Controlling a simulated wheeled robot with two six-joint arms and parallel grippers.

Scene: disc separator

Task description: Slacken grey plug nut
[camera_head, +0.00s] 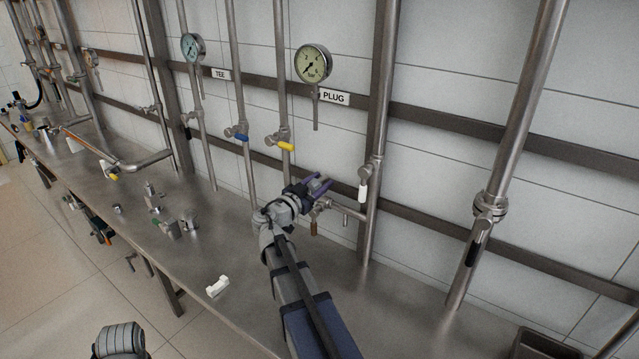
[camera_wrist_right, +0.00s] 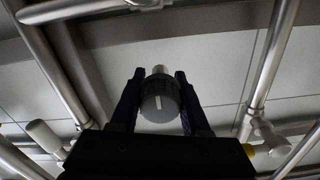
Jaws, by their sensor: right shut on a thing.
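The grey plug nut (camera_wrist_right: 158,105) is a round dark grey cap with a white line on its face, upright in the wrist view. It sits on a pale pipe end (camera_wrist_right: 159,70) behind it. My right gripper (camera_head: 320,186) reaches to the pipework below the PLUG label (camera_head: 333,97). In the wrist view its two dark fingers (camera_wrist_right: 158,98) stand on either side of the nut and are shut on it. In the head view the gripper hides the nut.
A pressure gauge (camera_head: 313,62) hangs above the label. A white-handled valve (camera_head: 363,188) stands right of my gripper, and a yellow-handled one (camera_head: 285,145) above left. The metal bench (camera_head: 225,245) holds loose fittings and a white block (camera_head: 217,287).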

